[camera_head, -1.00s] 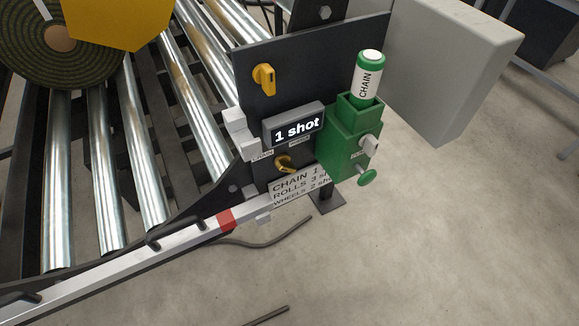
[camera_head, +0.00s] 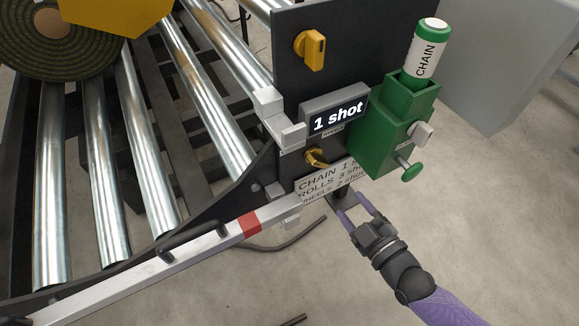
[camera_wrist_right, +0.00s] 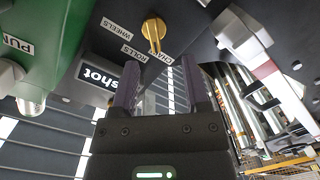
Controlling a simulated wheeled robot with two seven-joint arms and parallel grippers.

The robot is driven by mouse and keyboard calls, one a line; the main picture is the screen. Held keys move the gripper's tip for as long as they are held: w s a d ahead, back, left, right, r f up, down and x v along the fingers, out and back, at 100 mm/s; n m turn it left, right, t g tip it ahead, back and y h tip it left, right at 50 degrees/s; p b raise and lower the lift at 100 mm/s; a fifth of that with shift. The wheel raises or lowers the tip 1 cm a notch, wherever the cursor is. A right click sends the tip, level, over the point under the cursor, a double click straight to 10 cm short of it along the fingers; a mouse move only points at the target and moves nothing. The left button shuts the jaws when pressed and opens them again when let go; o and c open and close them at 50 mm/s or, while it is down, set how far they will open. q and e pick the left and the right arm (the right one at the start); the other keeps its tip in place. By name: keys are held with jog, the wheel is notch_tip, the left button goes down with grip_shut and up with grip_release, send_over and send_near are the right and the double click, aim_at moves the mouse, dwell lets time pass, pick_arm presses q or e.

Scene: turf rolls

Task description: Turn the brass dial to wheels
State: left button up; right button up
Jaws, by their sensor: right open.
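The brass dial (camera_head: 316,158) sits on the dark panel below the "1 shot" display (camera_head: 335,116) in the head view. In the right wrist view the dial (camera_wrist_right: 153,30) is clear, with its pointer by the CHAIN label; the WHEELS label (camera_wrist_right: 116,28) and ROLLS label (camera_wrist_right: 133,50) lie to the left. My right gripper (camera_head: 349,202) is open and empty, below and right of the dial in the head view. In the wrist view its fingers (camera_wrist_right: 161,82) are apart, with the dial beyond their tips, not touching. My left gripper is not in view.
A green dispenser (camera_head: 388,130) with a CHAIN bottle (camera_head: 427,50) stands right of the dial. A yellow knob (camera_head: 310,50) is above. A partly hidden sign (camera_head: 322,183) lists shots below. Grey blocks (camera_head: 276,118) and a rail (camera_head: 190,245) are left, beside metal rollers (camera_head: 148,145).

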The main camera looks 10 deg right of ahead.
aim_at(322, 166)
jog(key=shift+t+y, duration=0.3)
jog(key=shift+t, duration=0.1)
jog(key=b+x, duration=0.1)
jog(key=x, duration=0.2)
jog(key=r+b+x, duration=0.1)
jog(key=x, duration=0.2)
jog(key=b+x, duration=0.1)
jog(key=x, duration=0.2)
jog(key=shift+w+a+r, duration=0.2)
jog(key=shift+a, duration=0.1)
jog(key=shift+w+a+r, duration=0.15)
jog(key=shift+w+a, duration=0.05)
jog(key=shift+w, duration=0.25)
grip_shut()
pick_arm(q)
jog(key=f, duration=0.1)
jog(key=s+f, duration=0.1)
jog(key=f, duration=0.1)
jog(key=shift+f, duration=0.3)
